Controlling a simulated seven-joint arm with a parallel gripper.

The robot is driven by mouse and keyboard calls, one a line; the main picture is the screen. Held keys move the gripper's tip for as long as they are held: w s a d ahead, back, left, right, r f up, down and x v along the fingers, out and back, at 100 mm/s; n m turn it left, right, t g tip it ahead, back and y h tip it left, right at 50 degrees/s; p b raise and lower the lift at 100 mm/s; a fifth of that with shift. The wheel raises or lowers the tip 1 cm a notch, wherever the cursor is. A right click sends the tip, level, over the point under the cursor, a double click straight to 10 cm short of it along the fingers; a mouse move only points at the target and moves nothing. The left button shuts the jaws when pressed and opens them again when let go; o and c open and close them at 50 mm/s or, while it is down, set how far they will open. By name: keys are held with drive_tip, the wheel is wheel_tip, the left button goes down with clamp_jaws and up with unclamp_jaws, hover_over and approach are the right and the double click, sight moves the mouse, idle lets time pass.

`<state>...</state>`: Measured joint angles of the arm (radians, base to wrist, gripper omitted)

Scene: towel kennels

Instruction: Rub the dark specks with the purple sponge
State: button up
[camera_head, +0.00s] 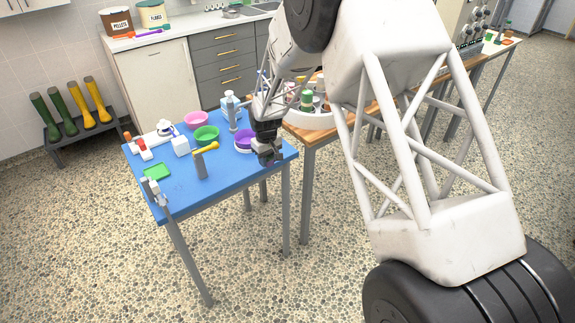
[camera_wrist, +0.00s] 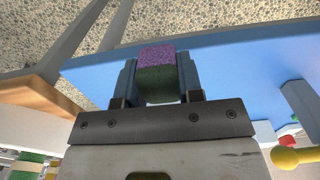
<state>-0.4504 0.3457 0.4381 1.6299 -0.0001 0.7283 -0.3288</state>
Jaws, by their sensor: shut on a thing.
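My gripper (camera_head: 268,157) is low over the near right corner of the blue table (camera_head: 220,180). In the wrist view my gripper (camera_wrist: 159,72) is shut on the purple sponge (camera_wrist: 157,57), a block with a purple layer and a dark green layer, one finger on each side. The sponge lies over or near the table's blue edge; I cannot tell whether it touches the surface. In the head view my gripper mostly hides the sponge. I cannot make out any dark specks in either view.
A purple bowl (camera_head: 245,141) stands just left of my gripper, with a green bowl (camera_head: 206,135) and a pink bowl (camera_head: 196,119) farther left. A grey post with a yellow top (camera_head: 204,150) stands near the front. A green tray (camera_head: 157,171) lies at left. A wooden table (camera_head: 310,135) adjoins.

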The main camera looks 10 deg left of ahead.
drive_tip(key=s+a+r+n, duration=0.2)
drive_tip(key=s+a+r, duration=0.3)
drive_tip(key=a, duration=0.5)
drive_tip(key=s+a+r+n, duration=0.3)
drive_tip(key=s+a+r, duration=0.3)
drive_tip(key=a, duration=0.4)
drive_tip(key=s+a+f+n, duration=0.1)
drive_tip(key=a+f+n, duration=0.3)
drive_tip(key=a, duration=0.7)
drive_tip(key=shift+s+f, duration=0.15)
drive_tip(key=shift+f, duration=0.85)
